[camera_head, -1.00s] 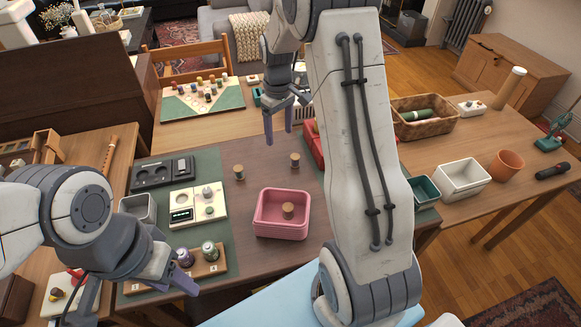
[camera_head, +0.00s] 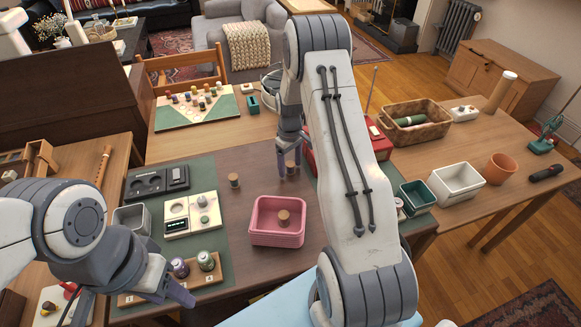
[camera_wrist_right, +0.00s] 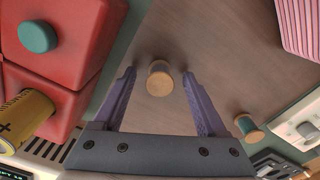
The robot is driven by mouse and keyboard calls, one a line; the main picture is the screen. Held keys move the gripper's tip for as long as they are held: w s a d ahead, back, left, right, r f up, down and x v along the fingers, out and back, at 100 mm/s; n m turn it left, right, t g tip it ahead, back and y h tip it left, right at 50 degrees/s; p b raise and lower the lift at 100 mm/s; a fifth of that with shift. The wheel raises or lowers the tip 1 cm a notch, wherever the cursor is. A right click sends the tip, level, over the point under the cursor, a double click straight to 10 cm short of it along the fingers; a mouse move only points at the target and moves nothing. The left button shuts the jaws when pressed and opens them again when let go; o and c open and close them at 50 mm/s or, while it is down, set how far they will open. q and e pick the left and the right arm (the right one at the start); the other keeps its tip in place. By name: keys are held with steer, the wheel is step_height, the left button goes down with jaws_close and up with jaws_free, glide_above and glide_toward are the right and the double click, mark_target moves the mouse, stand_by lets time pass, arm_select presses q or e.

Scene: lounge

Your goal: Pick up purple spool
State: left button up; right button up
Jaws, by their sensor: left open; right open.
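A spool with a purple body (camera_head: 180,267) stands in the wooden rack (camera_head: 213,277) at the lower left of the head view, beside a greenish spool (camera_head: 206,261). My left gripper (camera_head: 165,288) is open close to this rack, empty as far as I can see. My right gripper (camera_head: 289,160) is open and lowered at a wooden-topped spool (camera_head: 291,167) on the table. In the right wrist view that spool (camera_wrist_right: 160,80) stands between the spread fingers, apart from both; its thread colour is mostly hidden.
Another wooden-topped spool (camera_head: 234,181) stands to the left; it shows teal in the right wrist view (camera_wrist_right: 248,128). A pink tray stack (camera_head: 277,237) holds one spool. A red case (camera_wrist_right: 62,40) lies close beside my right gripper. A white device (camera_head: 190,214) sits left.

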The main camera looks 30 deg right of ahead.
steer(key=shift+f, duration=0.15)
jaws_close()
